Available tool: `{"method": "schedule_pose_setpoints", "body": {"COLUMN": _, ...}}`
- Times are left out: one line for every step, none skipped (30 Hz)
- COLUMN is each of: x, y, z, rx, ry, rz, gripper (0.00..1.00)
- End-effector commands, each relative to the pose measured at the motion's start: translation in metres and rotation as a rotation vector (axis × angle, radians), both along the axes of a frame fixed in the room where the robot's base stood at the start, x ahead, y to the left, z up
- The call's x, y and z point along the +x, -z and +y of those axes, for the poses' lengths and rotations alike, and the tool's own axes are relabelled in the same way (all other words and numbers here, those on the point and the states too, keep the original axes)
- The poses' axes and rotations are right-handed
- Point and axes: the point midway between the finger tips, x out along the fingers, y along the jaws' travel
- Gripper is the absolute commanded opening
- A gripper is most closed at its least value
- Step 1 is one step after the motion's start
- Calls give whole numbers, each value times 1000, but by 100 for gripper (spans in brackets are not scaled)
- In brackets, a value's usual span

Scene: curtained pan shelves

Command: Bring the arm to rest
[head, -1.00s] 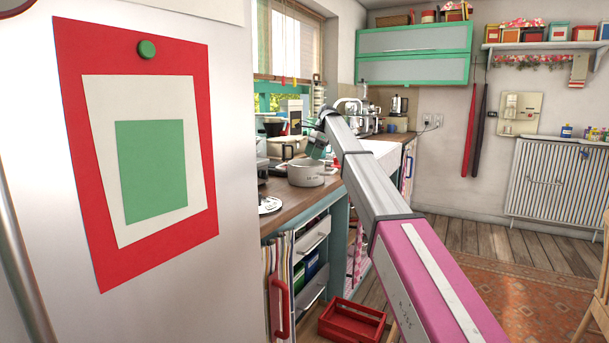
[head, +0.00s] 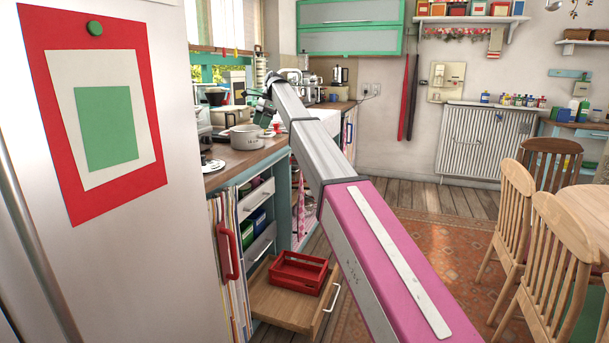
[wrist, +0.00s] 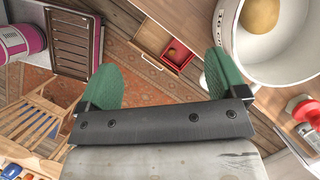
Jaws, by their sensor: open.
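My gripper (wrist: 163,64) is open in the wrist view. Its two green fingers stand wide apart with nothing between them.
A wooden drawer (head: 272,304) stands pulled out below the counter (head: 245,160), with a red crate (head: 299,274) on it. A white fridge (head: 110,270) is close on the left. Chairs (head: 560,240) and a table stand at the right. The rug (head: 440,260) between is clear.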

Motion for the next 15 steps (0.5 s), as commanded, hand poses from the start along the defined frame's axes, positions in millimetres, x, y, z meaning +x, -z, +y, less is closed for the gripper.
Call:
{"method": "schedule_pose_setpoints", "body": {"x": -4, "y": 10, "z": -5, "rx": -2, "ry": -5, "rz": -3, "gripper": 91}}
{"method": "schedule_pose_setpoints", "body": {"x": -4, "y": 14, "z": -7, "rx": -2, "ry": -9, "rz": -6, "gripper": 91}}
{"method": "schedule_pose_setpoints", "body": {"x": -6, "y": 18, "z": -10, "rx": -2, "ry": -13, "rz": -9, "gripper": 91}}
{"method": "schedule_pose_setpoints", "body": {"x": -7, "y": 22, "z": -12, "rx": -3, "ry": -16, "rz": -13, "gripper": 91}}
{"method": "schedule_pose_setpoints", "body": {"x": -8, "y": 26, "z": -14, "rx": -2, "ry": -21, "rz": -16, "gripper": 91}}
{"method": "schedule_pose_setpoints", "body": {"x": -10, "y": 33, "z": -18, "rx": -4, "ry": -27, "rz": -20, "gripper": 91}}
{"method": "schedule_pose_setpoints", "body": {"x": -11, "y": 38, "z": -20, "rx": -3, "ry": -31, "rz": -24, "gripper": 91}}
{"method": "schedule_pose_setpoints", "body": {"x": -11, "y": 42, "z": -23, "rx": -3, "ry": -35, "rz": -27, "gripper": 91}}
{"method": "schedule_pose_setpoints", "body": {"x": -13, "y": 49, "z": -27, "rx": -5, "ry": -41, "rz": -32, "gripper": 91}}
{"method": "schedule_pose_setpoints", "body": {"x": -15, "y": 56, "z": -31, "rx": -6, "ry": -46, "rz": -36, "gripper": 91}}
{"method": "schedule_pose_setpoints", "body": {"x": -17, "y": 62, "z": -34, "rx": -7, "ry": -53, "rz": -40, "gripper": 91}}
{"method": "schedule_pose_setpoints", "body": {"x": -20, "y": 70, "z": -38, "rx": -8, "ry": -61, "rz": -47, "gripper": 91}}
{"method": "schedule_pose_setpoints", "body": {"x": -22, "y": 78, "z": -43, "rx": -9, "ry": -69, "rz": -52, "gripper": 91}}
{"method": "schedule_pose_setpoints", "body": {"x": -25, "y": 86, "z": -47, "rx": -10, "ry": -76, "rz": -58, "gripper": 91}}
{"method": "schedule_pose_setpoints", "body": {"x": -28, "y": 96, "z": -52, "rx": -11, "ry": -87, "rz": -65, "gripper": 91}}
